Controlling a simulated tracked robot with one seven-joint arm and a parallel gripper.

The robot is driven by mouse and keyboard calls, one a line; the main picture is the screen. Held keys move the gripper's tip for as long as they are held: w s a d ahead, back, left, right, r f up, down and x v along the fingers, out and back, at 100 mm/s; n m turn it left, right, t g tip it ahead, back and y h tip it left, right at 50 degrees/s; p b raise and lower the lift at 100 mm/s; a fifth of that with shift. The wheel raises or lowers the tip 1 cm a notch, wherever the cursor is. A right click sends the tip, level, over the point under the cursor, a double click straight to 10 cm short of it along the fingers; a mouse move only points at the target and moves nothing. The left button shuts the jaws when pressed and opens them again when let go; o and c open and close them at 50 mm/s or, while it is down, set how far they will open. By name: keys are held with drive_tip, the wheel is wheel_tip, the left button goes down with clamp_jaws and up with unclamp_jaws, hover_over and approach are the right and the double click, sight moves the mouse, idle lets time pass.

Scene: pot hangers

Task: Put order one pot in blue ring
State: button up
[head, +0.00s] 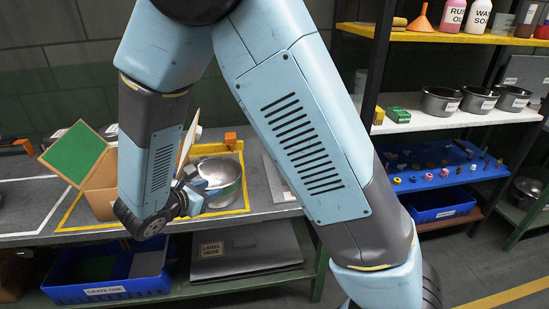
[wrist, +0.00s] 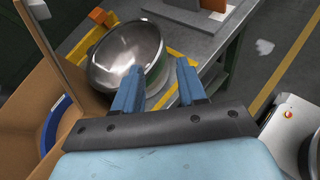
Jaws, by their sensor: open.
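A shiny metal pot (head: 220,176) stands tilted on the workbench in the head view. It also shows in the wrist view (wrist: 125,50), its open side facing the camera. My gripper (wrist: 159,67) is open at the pot's near right rim. The left finger overlaps the rim in the picture and the right finger is outside it. Contact cannot be told. In the head view my gripper (head: 190,198) is partly hidden by my wrist. A curved blue band (wrist: 53,124), possibly the blue ring, lies inside the cardboard box in the wrist view.
An open cardboard box (head: 101,178) with a green-lined flap stands left of the pot. Labelled pots (head: 440,101) stand on the right shelf. A blue crate (head: 108,275) is on the lower shelf. An orange block (head: 231,138) is behind the pot.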

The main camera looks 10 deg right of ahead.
drive_tip(key=s+d+r+m+g, duration=0.2)
drive_tip(key=d+r+m, duration=0.2)
drive_tip(key=d, duration=0.3)
drive_tip(key=s+d+r+m+g+y, duration=0.1)
drive_tip(key=d+r+m+g, duration=0.3)
drive_tip(key=d, duration=0.3)
drive_tip(key=s+d+r+m+g, duration=0.1)
drive_tip(key=s+d+r+m, duration=0.1)
drive_tip(key=d+r+m, duration=0.3)
drive_tip(key=s+d+r+m+t+y, duration=0.1)
drive_tip(key=s+d+r+m+y, duration=0.5)
drive_tip(key=s+m, duration=0.5)
drive_tip(key=d+r+m, duration=0.1)
drive_tip(key=d+r, duration=0.1)
drive_tip(key=d, duration=0.1)
drive_tip(key=shift+r+t+y, duration=0.15)
drive_tip(key=shift+t+y, duration=0.15)
drive_tip(key=shift+y, duration=0.1)
drive_tip(key=shift+o, duration=0.2)
drive_tip(key=shift+s+d+r+m+t, duration=0.1)
drive_tip(key=shift+s+r+m+t, duration=0.25)
drive_tip(key=shift+s+m, duration=0.2)
